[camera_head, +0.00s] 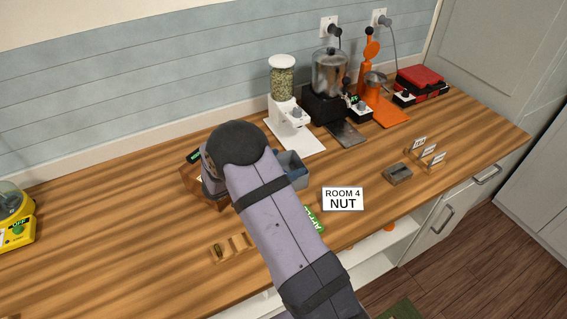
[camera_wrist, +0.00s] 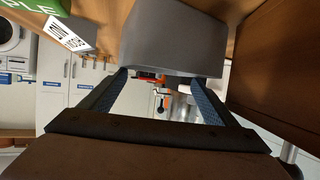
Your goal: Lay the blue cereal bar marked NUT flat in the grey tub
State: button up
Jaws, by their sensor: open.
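The grey tub (camera_head: 292,168) stands mid-counter in the camera_head view, partly hidden behind my arm. In the camera_wrist view a grey box-like body, probably the tub (camera_wrist: 170,42), fills the top middle just beyond my fingertips. My gripper (camera_wrist: 160,76) is open, with nothing visible between its fingers; my arm hides it in the camera_head view. I cannot make out the blue NUT bar in either view. A white card reading ROOM 4 NUT (camera_head: 343,199) shows right of my arm. A green bar (camera_head: 316,218) lies partly behind my arm; its end reads PLE in the camera_wrist view (camera_wrist: 30,5).
A small wooden rack (camera_head: 232,247) sits left of my arm. A yellow scale (camera_head: 14,218) is far left. A white grinder (camera_head: 284,110), black blender (camera_head: 328,85), orange press (camera_head: 380,95) and red appliance (camera_head: 422,80) line the back. The left counter is largely clear.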

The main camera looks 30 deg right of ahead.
jog(key=shift+s+p, duration=0.15)
jog(key=shift+p, duration=0.15)
jog(key=b+v, duration=0.3)
jog(key=v, duration=0.9)
jog(key=shift+w+r, duration=0.2)
jog(key=shift+r, duration=0.15)
jog(key=shift+r, duration=0.1)
